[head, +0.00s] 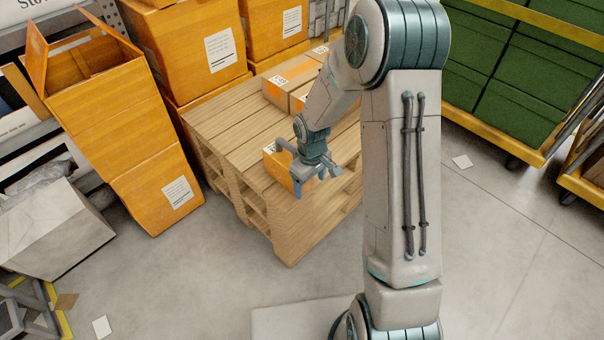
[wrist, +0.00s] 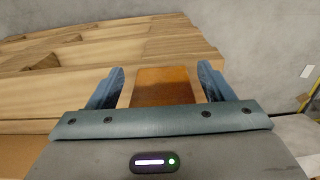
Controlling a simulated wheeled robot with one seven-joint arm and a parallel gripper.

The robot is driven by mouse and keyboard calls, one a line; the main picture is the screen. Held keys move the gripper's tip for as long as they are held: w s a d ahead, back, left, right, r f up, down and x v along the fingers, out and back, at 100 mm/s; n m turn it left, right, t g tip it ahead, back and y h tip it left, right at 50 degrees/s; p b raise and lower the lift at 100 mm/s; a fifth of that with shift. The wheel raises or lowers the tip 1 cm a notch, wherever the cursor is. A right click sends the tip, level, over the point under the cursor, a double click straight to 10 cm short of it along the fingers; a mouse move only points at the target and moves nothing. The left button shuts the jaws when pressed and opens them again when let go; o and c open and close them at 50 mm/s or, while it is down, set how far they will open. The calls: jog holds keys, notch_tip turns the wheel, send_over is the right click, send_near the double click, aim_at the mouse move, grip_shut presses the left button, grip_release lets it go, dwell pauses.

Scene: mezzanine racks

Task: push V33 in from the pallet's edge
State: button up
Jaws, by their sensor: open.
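A small orange box (head: 275,162) stands near the front edge of the wooden pallet (head: 240,140). It is the only box at that edge, but its label is partly hidden and I cannot read V33 on it. My gripper (head: 316,180) is at the box's near side, covering part of it. In the wrist view the box (wrist: 166,84) shows between the two open fingers of my gripper (wrist: 161,76). I cannot tell whether the fingers touch it. The pallet's bare planks (wrist: 75,62) lie to its left and beyond.
Labelled cartons (head: 284,86) sit farther back on the pallet, partly behind my arm. Large orange boxes (head: 200,50) stand behind it, and a stack with an open top (head: 150,180) stands at left. Green crates (head: 535,75) fill a yellow trolley at right.

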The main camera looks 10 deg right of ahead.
jog(key=shift+w+a, duration=0.75)
jog(key=shift+w, duration=0.3)
dwell(1.1)
jog(key=shift+s+d, duration=0.1)
jog(key=shift+s+d+r, duration=0.1)
jog(key=shift+s+d, duration=0.7)
jog(key=shift+s, duration=0.3)
notch_tip(320, 180, up, 13)
jog(key=p, duration=1)
jog(key=shift+p, duration=0.4)
